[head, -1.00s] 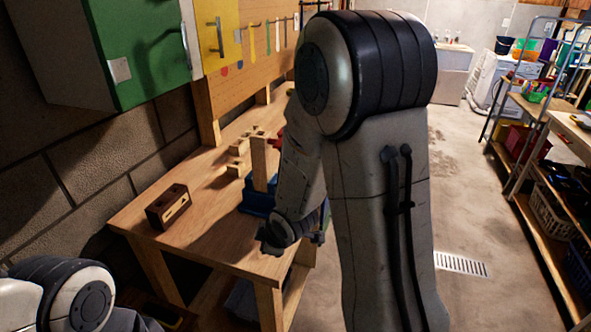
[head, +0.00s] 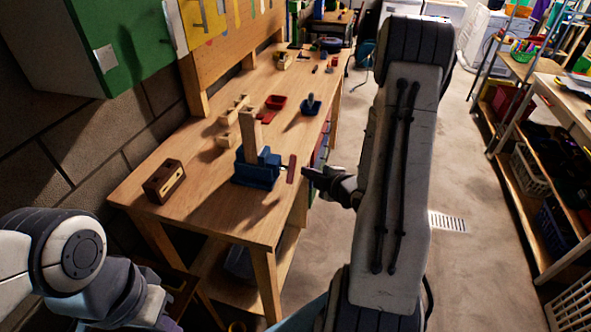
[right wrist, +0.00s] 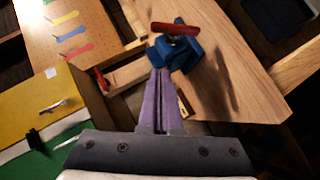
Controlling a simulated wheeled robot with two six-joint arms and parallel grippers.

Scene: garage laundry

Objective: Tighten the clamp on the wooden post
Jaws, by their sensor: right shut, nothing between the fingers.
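A blue clamp (head: 256,172) stands on the workbench near its right edge. An upright wooden post (head: 251,135) stands at it. A red handle bar (head: 291,168) sits on the clamp's right side. My right gripper (head: 306,173) is just right of the handle; I cannot tell whether it touches. In the right wrist view, its purple fingers (right wrist: 160,75) are shut with nothing between them and point at the blue clamp (right wrist: 180,53). The red handle (right wrist: 175,28) shows beyond the fingertips. Only links of my left arm show at the lower left; its gripper is not visible.
The wooden workbench (head: 170,220) carries a small wooden block with a dark slot (head: 164,180), light wooden pieces (head: 232,112), a red tray (head: 275,102) and a blue item (head: 311,105). A shelf rack (head: 545,90) stands right. The floor between is open.

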